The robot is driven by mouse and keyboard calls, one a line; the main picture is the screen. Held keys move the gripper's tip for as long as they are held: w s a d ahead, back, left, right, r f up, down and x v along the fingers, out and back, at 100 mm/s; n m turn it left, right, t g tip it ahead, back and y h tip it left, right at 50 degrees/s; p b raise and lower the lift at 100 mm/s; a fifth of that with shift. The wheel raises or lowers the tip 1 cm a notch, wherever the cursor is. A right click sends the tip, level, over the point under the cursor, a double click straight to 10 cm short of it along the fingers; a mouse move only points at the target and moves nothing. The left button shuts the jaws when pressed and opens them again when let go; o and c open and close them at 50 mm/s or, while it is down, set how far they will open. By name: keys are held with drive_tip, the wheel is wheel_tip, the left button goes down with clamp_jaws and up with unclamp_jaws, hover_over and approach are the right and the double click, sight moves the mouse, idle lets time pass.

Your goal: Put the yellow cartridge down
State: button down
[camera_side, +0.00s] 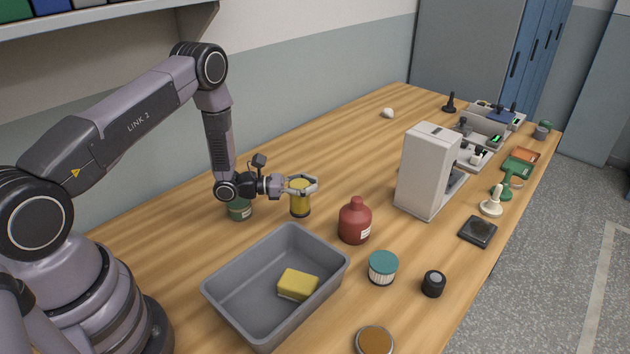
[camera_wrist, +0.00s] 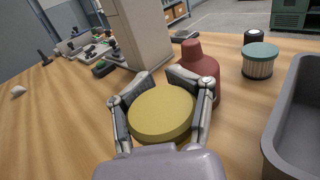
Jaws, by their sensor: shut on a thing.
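The yellow cartridge (camera_side: 300,200) is an upright yellow cylinder with a dark band near its bottom. My gripper (camera_side: 302,184) is shut around its upper part, coming in from the left in the side view. In the wrist view, the cartridge's round yellow top (camera_wrist: 162,116) sits between the two fingers of my gripper (camera_wrist: 160,92). Its base appears at or very close to the wooden table; I cannot tell if it touches. The far side of the cartridge is hidden by the fingers.
A red bottle (camera_side: 355,221) stands close to the cartridge. A green can (camera_side: 239,209) is beneath my wrist. A grey bin (camera_side: 222,290) holding a yellow sponge (camera_side: 298,285) is in front. A teal-lidded jar (camera_side: 383,268) and a white machine (camera_side: 425,170) stand further right. Table behind is clear.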

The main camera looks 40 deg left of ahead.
sight(290, 195)
drive_tip(key=shift+f, duration=1.9)
drive_tip(key=shift+f, duration=0.15)
drive_tip(key=shift+c, duration=1.9)
unclamp_jaws()
drive_tip(key=v, duration=0.3)
drive_tip(key=r+v, duration=0.1)
drive_tip(key=v, duration=0.1)
drive_tip(key=shift+a, duration=0.2)
wheel_tip(290, 195, up, 6)
drive_tip(key=shift+d+r, duration=0.15)
drive_tip(key=shift+d, duration=0.05)
